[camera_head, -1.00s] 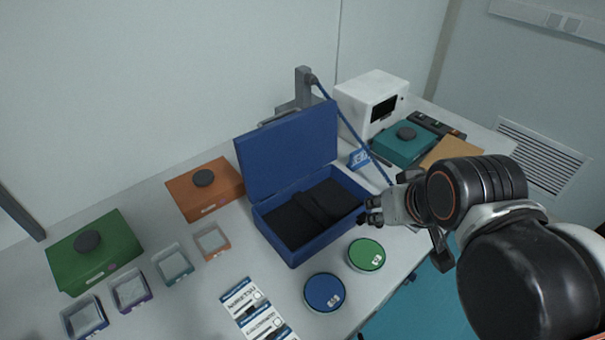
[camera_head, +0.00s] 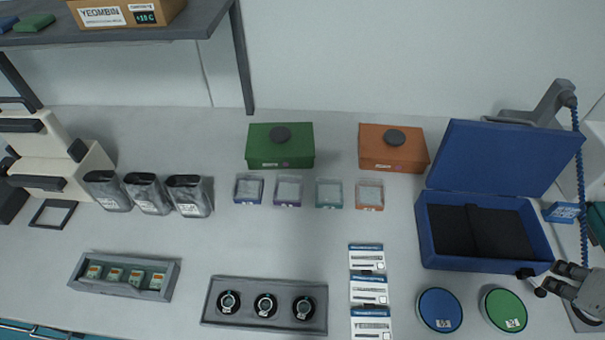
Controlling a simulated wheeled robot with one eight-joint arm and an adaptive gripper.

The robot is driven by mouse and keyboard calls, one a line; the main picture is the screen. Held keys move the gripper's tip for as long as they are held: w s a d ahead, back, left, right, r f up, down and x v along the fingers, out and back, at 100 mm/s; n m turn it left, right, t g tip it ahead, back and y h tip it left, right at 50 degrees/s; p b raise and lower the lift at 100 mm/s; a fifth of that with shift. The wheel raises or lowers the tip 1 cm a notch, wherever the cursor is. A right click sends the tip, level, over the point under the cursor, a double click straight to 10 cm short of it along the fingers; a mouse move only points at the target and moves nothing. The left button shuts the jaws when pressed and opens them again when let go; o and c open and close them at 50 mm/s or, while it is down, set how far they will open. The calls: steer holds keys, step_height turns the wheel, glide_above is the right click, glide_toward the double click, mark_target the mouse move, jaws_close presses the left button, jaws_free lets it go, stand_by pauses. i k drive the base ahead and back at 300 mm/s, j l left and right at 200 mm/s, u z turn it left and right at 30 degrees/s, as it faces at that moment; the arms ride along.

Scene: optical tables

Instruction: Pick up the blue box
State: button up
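A large blue box (camera_head: 427,240) stands at the right of the table with its lid (camera_head: 500,158) raised and tilted back. A dark lining with a raised strip fills its inside. My gripper (camera_head: 534,282) is at the right edge of the view, by the box's front right corner. Its two dark fingertips are spread apart with nothing seen between them. The upper fingertip overlaps the box's front edge in the picture; I cannot tell whether it touches.
A blue round tin (camera_head: 439,310) and a green round tin (camera_head: 504,310) lie in front of the box. An orange box (camera_head: 393,155) and a green box (camera_head: 265,153) stand to its left. A blue cable (camera_head: 581,190) hangs at the right. The table's middle has free room.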

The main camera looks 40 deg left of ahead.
mark_target(239, 202)
steer(key=u, duration=2.1)
steer(key=j+z, duration=0.15)
steer(key=z, duration=0.35)
steer(key=j+z, duration=0.2)
steer(key=z, duration=0.3)
steer(key=j+z, duration=0.2)
steer(key=z, duration=0.3)
steer(key=j+z, duration=0.2)
steer(key=z, duration=0.3)
steer(key=k+j+z, duration=0.3)
steer(key=k+j, duration=0.2)
steer(key=j, duration=0.3)
steer(key=k+j+z, duration=0.3)
steer(key=k+j, duration=0.25)
steer(key=j, duration=0.15)
